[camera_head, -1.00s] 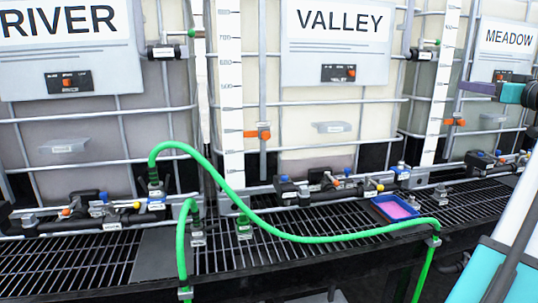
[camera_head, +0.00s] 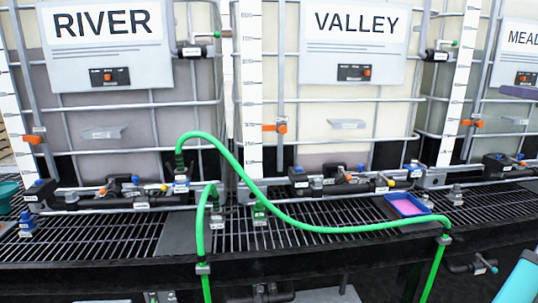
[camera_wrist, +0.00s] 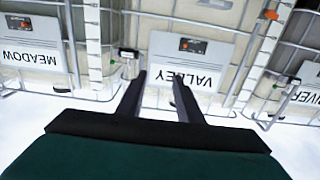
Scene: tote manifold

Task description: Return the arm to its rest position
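My gripper (camera_wrist: 158,84) shows in the wrist view with two dark fingers held apart and nothing between them. The wrist view is upside down, and the fingers point towards the VALLEY sign (camera_wrist: 190,62). In the head view only a purple-grey finger (camera_head: 517,91) of it shows at the right edge, in front of the MEADOW tank. A teal part of my arm (camera_head: 520,280) shows at the lower right corner. The rest of the arm is out of view.
Caged tanks with RIVER (camera_head: 106,40) and VALLEY signs stand behind a black grate (camera_head: 300,238). A green hose (camera_head: 300,235) arches over the grate from the RIVER side. A blue tray with pink contents (camera_head: 408,206) sits at the right. Valves line the tank fronts.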

